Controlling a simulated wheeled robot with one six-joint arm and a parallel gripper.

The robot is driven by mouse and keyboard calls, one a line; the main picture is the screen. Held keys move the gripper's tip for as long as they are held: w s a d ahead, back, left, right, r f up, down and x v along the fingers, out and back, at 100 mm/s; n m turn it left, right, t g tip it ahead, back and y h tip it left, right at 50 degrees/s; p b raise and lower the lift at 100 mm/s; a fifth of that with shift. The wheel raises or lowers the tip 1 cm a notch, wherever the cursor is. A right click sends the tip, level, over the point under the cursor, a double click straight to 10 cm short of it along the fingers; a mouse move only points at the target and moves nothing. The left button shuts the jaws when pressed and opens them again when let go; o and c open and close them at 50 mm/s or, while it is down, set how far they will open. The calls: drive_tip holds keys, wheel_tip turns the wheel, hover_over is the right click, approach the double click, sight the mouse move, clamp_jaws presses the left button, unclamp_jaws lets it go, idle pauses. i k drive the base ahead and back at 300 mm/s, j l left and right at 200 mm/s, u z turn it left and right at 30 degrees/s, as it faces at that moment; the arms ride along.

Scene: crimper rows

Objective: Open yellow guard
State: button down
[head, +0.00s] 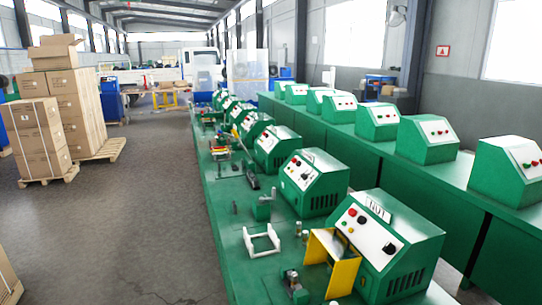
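A yellow guard (343,279) stands on the near end of the green bench, in front of the nearest green crimper machine (398,262). It has a yellow frame with a tan or see-through panel (327,246) facing left. The machine's white sloped face carries a red button, other dark knobs and a label plate. The guard appears upright against the machine's front; I cannot tell whether it is open or closed. My gripper is not in view.
The green bench (232,215) runs away from me with several similar machines. A white bracket frame (262,241) and small metal fixtures (293,284) sit near the guard. Boxes on pallets (42,140) stand at left. The grey floor (140,210) left of the bench is clear.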

sight(344, 273)
drive_tip(key=k+j, duration=0.2)
drive_tip(key=k, duration=0.25)
drive_tip(key=i+l, duration=0.55)
drive_tip(key=i+l+z, duration=0.15)
drive_tip(key=i+l, duration=0.45)
drive_tip(key=i, duration=0.1)
